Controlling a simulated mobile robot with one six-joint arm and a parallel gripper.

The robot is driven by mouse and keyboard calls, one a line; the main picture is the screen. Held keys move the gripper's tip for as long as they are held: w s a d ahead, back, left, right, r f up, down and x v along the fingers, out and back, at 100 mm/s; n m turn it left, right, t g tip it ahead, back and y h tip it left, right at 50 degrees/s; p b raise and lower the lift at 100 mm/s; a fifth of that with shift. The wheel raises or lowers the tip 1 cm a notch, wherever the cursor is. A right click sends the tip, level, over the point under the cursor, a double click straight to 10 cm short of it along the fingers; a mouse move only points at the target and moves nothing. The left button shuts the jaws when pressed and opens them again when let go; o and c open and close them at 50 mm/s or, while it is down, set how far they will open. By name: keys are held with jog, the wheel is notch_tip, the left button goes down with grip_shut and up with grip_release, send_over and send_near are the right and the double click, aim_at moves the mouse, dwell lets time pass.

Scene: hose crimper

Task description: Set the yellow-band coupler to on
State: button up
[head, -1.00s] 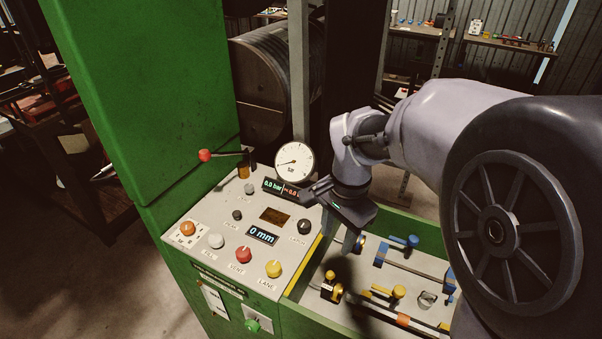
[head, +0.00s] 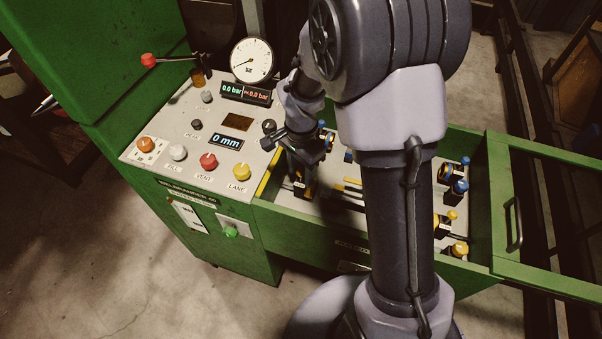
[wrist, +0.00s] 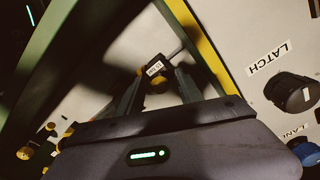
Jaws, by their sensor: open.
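The yellow-band coupler shows in the wrist view as a dark block with a white label (wrist: 155,67) and a yellow knob (wrist: 157,87) below it. A thin rod runs from it to the upper right. My gripper (wrist: 157,88) is open, its fingers on either side of the knob in that view; I cannot tell whether they touch it. In the head view my gripper (head: 302,162) points down at the left end of the green tray (head: 330,232), close to the console. It largely hides the coupler there, and the coupler's setting cannot be read.
The console has knobs, a red-ended lever (head: 149,60) and a gauge (head: 252,60). Its LATCH knob (wrist: 296,92) stands beside my gripper in the wrist view. Blue fittings (head: 459,187) and yellow fittings (head: 458,249) sit at the tray's right end. My arm hides the tray's middle.

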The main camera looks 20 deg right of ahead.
grip_shut()
dwell(1.4)
